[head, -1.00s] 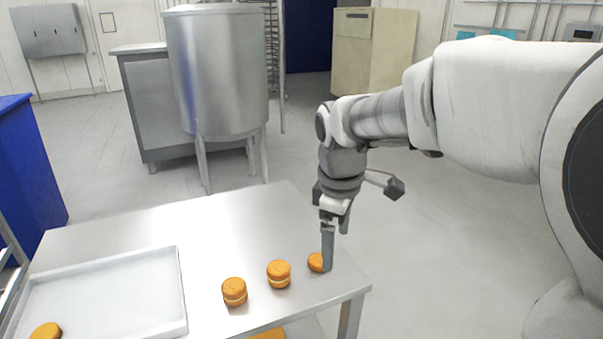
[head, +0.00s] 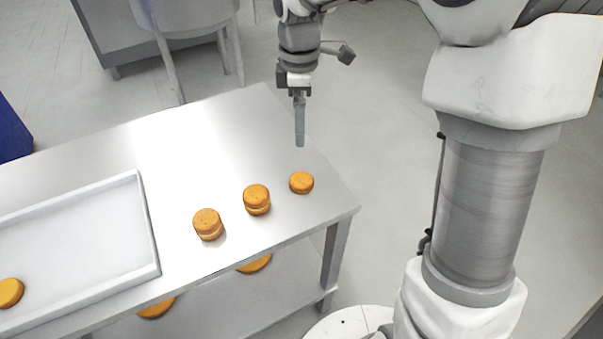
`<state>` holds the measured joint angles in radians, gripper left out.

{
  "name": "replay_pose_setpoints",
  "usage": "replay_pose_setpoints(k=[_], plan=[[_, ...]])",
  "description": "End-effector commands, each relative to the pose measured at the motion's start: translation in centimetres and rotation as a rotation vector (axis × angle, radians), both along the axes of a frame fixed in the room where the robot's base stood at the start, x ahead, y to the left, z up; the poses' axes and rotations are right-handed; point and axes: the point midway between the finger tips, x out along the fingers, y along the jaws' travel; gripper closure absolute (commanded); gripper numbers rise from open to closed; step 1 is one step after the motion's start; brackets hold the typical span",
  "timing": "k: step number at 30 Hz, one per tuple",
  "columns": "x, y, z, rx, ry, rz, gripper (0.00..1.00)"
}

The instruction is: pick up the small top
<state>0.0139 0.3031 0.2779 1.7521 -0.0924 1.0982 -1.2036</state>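A single orange-brown round (head: 301,182) lies flat near the right edge of the metal table (head: 190,160). To its left stand two filled rounds, each with a pale layer between its halves: a middle one (head: 257,199) and a left one (head: 208,224). Another round (head: 10,292) lies in the white tray. I cannot tell for certain which piece is the small top. My gripper (head: 299,142) points down above the table's right part, just behind the single round in the picture and apart from it. Its fingers overlap edge-on, so their opening is hidden. Nothing shows held in it.
The white tray (head: 148,222) with a raised rim takes up the table's left side. More rounds lie on the lower shelf (head: 225,305), one on the right (head: 255,264) and one on the left (head: 157,307). The table's back half is clear.

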Motion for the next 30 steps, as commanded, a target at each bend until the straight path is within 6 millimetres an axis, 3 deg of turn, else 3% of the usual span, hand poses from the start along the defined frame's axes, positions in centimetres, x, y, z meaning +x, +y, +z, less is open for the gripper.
replay_pose_setpoints(k=[15,23,30], plan=[[-0.1,0.0,-10.3,-0.001,0.005,0.001,0.0],[-0.1,-0.1,-12.3,0.0,0.002,-0.001,0.0],[-0.4,-0.3,-15.7,-0.001,0.005,-0.001,0.0]])
